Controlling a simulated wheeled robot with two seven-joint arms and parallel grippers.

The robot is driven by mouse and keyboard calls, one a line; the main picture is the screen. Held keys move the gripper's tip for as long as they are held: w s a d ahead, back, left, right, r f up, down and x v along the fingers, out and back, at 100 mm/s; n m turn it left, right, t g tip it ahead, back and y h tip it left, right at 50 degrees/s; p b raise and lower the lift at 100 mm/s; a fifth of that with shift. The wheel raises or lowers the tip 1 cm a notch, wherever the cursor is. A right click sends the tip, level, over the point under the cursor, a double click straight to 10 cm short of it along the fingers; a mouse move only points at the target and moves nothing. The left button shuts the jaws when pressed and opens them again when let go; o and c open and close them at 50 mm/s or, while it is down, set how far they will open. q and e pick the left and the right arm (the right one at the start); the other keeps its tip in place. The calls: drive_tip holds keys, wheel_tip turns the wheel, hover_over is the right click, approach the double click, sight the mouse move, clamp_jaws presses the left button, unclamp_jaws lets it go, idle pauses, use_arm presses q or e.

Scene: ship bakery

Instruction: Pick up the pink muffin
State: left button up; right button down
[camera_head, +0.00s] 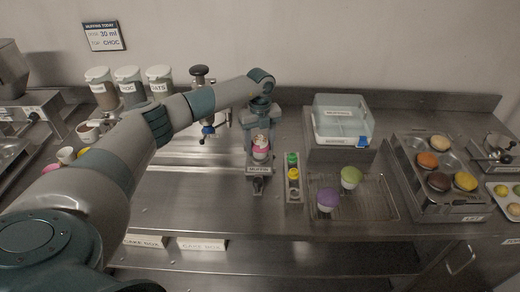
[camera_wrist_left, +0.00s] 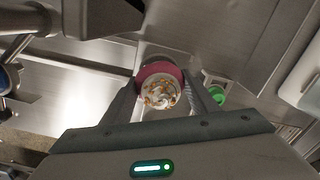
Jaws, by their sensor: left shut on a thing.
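In the left wrist view the muffin's white swirl top with orange bits (camera_wrist_left: 160,93) and pink rim lies between the two fingers of my left gripper (camera_wrist_left: 161,98). Whether its base is clear of the stand cannot be seen. My right gripper is in neither view.
Purple (camera_head: 327,197) and green (camera_head: 350,176) muffins are on a wire rack. A clear-lidded box (camera_head: 340,122) and a muffin tray (camera_head: 438,166) are farther right. The counter left of the stand is mostly clear.

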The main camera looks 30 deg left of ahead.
use_arm(q)
wheel_tip(320, 180, up, 2)
drive_tip(key=shift+r+b, duration=0.1)
drive_tip(key=shift+b, duration=0.7)
drive_tip(key=d+r+b, duration=0.5)
drive_tip(key=d+r, duration=0.2)
drive_tip(key=d, duration=0.4)
drive_tip(key=shift+s+d+r, duration=0.2)
drive_tip(key=shift+d+r, duration=0.05)
drive_tip(key=shift+d, duration=0.1)
